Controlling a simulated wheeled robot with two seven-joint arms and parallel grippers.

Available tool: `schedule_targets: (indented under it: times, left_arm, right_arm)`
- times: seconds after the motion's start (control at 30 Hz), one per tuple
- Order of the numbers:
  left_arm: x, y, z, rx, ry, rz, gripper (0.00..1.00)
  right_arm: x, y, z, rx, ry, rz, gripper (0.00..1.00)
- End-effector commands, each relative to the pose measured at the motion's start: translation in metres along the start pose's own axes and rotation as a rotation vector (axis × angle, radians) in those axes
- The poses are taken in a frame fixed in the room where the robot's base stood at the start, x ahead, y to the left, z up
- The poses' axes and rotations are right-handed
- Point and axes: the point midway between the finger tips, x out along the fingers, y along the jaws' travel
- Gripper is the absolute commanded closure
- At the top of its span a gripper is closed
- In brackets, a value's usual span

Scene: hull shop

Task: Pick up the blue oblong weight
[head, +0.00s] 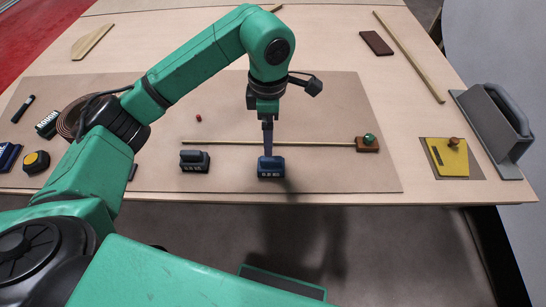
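The blue oblong weight (271,170) is a dark blue block with pale markings on its front face, near the front edge of the table's brown mat. My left gripper (268,152) points straight down, with its narrow fingers reaching the top of this weight. The fingers show edge-on as one dark strip, so I cannot tell whether they are open or closed on it. I also cannot tell whether the weight rests on the mat or is slightly raised. My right gripper is not in view.
A black weight (194,163) stands left of the blue one. A thin wooden rod (310,143) lies behind both, ending at a brown block with a green knob (368,141). A yellow plate (447,158) and a grey handled tool (495,125) are at the right.

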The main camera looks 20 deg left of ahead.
Motion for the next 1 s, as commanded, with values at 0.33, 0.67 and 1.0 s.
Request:
schedule_targets:
  times: [0.33,0.67,1.0]
  left_arm:
    - [0.078,-0.002,0.002,0.002,-0.005,-0.006,0.03]
    - [0.131,0.001,0.005,0.004,-0.007,-0.007,0.03]
    - [0.137,0.002,0.005,0.004,-0.008,-0.003,0.41]
  right_arm:
    - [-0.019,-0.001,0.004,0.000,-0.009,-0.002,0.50]
    - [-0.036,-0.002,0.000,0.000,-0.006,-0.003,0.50]
    - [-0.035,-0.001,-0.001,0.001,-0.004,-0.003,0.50]
